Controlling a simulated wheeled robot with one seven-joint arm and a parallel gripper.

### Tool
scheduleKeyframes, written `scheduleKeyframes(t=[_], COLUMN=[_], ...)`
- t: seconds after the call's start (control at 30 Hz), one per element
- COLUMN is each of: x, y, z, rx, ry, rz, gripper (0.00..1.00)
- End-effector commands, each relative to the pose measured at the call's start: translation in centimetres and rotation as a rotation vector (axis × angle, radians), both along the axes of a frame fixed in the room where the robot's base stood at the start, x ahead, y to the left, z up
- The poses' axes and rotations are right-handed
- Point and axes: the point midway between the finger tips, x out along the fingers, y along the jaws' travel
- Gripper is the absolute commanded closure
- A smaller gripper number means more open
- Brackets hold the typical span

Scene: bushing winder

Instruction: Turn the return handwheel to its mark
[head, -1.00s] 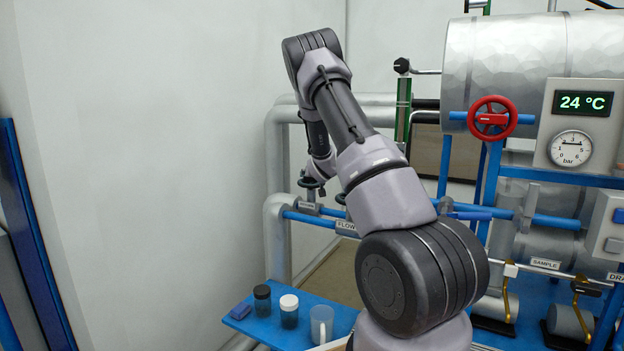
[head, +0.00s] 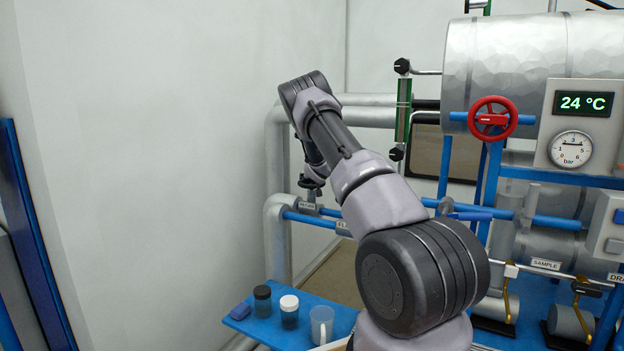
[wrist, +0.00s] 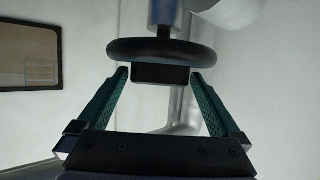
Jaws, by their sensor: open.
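The return handwheel (wrist: 160,48) is black and shows edge-on at the top of the wrist view, with a dark block on its near side. My gripper (wrist: 160,74) is open. Its two green fingers stand on either side of the block, tips near the rim; I cannot tell whether they touch. The mark does not show.
A blue pipe (head: 312,219) runs below the handwheel, beside a thick grey pipe (head: 277,240). A blue shelf (head: 262,327) with jars stands lower down. A red handwheel (head: 492,119) is at the right. The left wall side is clear.

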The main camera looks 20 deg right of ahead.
Motion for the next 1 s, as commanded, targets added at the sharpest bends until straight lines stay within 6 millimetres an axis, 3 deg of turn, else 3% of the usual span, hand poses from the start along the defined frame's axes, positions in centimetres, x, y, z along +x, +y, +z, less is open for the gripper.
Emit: scheduleKeyframes(t=[0.17, 0.33, 0.37, 0.67, 1.0], x=[0.0, 0.0, 0.0, -0.1, -0.2], y=[0.0, 0.0, 0.0, -0.2, -1.0], z=[0.0, 0.0, 0.0, 0.0, 0.1], rx=[0.0, 0.0, 0.0, 0.002, 0.003], ry=[0.0, 0.0, 0.0, -0.002, -0.004], rz=[0.0, 0.0, 0.0, 0.038, 0.244], gripper=[0.0, 0.65, 0.68, 0.68, 0.68])
